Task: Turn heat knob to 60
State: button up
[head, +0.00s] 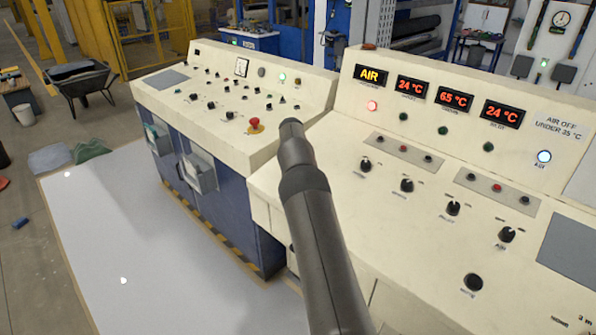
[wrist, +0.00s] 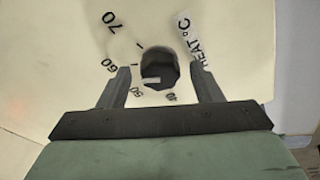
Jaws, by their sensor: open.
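The heat knob (wrist: 158,66) is a round dark knob on a cream panel in the wrist view, beside a "HEAT °C" label (wrist: 194,40). My gripper (wrist: 161,76) is open, with one finger on each side of the knob and visible gaps between. In the head view my gripper does not show, and I cannot tell which knob is the heat knob.
In the head view, the right console carries red displays, among them a 65 °C one (head: 454,99), and several black knobs such as one at the lower right (head: 474,282). A second console with a red emergency button (head: 255,125) stands at left. My arm crosses in front.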

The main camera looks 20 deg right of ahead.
jog(key=b+v, duration=0.2)
jog(key=v, duration=1.5)
jog(key=shift+a+r, duration=0.15)
jog(key=shift+r, duration=0.05)
jog(key=s+a+r+y, duration=0.1)
jog(key=s+a, duration=0.3)
jog(key=s, duration=0.4)
jog(key=s+a+g, duration=0.1)
jog(key=s+a, duration=0.3)
jog(key=s, duration=0.4)
jog(key=s+a+r+y, duration=0.1)
jog(key=s+a, duration=0.4)
jog(key=s, duration=0.3)
jog(key=s+a+f, duration=0.2)
jog(key=s+f, duration=0.1)
jog(key=s, duration=0.5)
jog(key=s+a+f+g, duration=0.1)
jog(key=s+a+f, duration=0.1)
jog(key=s, duration=0.6)
jog(key=s+a+f, duration=0.2)
jog(key=s+f, duration=0.1)
jog(key=s, duration=0.5)
jog(key=shift+s+a+f+n+g, duration=0.15)
jog(key=shift+s+f+n+g, duration=0.05)
jog(key=shift+f+n+g, duration=0.1)
